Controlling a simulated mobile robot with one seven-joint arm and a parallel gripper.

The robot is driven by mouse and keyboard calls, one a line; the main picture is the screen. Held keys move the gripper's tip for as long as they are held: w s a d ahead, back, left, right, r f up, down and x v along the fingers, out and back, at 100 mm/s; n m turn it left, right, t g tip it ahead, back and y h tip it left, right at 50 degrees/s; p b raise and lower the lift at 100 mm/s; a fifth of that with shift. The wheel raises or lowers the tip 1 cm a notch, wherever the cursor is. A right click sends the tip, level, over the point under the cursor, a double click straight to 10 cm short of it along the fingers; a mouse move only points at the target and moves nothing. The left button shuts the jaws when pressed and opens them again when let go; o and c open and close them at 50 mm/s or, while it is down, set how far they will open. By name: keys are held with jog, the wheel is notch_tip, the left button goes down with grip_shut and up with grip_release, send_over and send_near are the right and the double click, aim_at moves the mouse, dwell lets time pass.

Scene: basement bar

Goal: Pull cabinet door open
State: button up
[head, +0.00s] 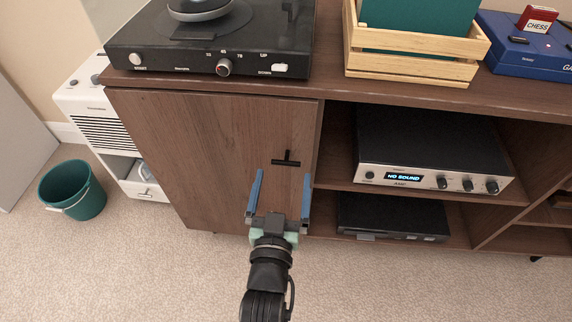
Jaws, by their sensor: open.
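The brown wooden cabinet door (200,150) is on the left part of a low cabinet in the head view. It looks shut, flush with the cabinet front. A small black T-shaped handle (286,159) sits near its right edge. My gripper (281,178) is open, with two blue fingers spread apart and pointing toward the door. The handle shows between and just beyond the fingertips. Nothing is between the fingers. I cannot tell how far the fingertips are from the door surface.
Open shelves right of the door hold a silver-fronted amplifier (434,180) and a black device (390,222). A turntable (210,47), wooden crate (415,68) and blue box (525,47) stand on top. A white unit (100,125) and green bucket (72,191) stand left. Carpet (150,270) in front is clear.

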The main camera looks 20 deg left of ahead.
aim_at(286, 164)
jog(key=shift+b+x, duration=1.2)
jog(key=shift+x, duration=1.55)
grip_shut()
